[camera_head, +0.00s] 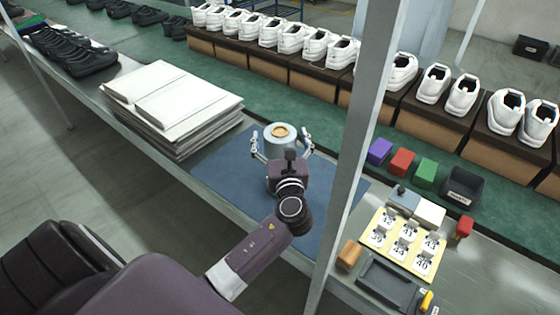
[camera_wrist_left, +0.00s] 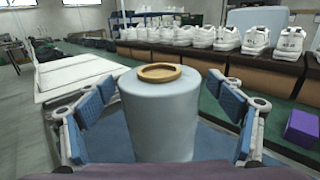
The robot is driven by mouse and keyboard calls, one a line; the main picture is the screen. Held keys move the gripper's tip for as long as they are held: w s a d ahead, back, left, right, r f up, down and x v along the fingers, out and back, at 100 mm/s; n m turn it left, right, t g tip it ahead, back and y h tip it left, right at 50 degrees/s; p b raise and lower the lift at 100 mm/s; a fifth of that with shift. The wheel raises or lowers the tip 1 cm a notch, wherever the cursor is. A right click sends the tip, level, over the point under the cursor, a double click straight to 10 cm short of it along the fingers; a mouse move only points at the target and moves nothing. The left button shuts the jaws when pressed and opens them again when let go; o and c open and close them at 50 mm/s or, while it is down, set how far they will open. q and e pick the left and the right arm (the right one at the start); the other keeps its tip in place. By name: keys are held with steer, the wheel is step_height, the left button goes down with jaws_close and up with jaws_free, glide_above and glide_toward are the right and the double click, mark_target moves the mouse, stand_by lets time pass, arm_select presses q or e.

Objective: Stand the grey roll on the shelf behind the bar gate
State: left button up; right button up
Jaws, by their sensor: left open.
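The grey roll (camera_head: 281,143), a pale grey cylinder with a brown ring-shaped core on top, stands upright on the blue mat (camera_head: 222,167). My left gripper (camera_head: 281,148) is open, with one finger on each side of the roll. In the left wrist view the roll (camera_wrist_left: 160,120) stands between the blue finger pads, with visible gaps at both sides. Its lower edge is hidden there. My right gripper is not in view. I cannot make out a bar gate with a shelf behind it.
A grey upright post (camera_head: 355,160) rises right of the roll. A stack of white sheets (camera_head: 175,100) lies to the left. White shoes on brown boxes (camera_head: 270,65) line the back. Coloured blocks and a numbered yellow board (camera_head: 405,240) are at right.

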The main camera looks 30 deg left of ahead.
arm_select(q)
steer(key=c, duration=2)
steer(key=shift+r, duration=0.1)
steer(key=shift+c, duration=1.1)
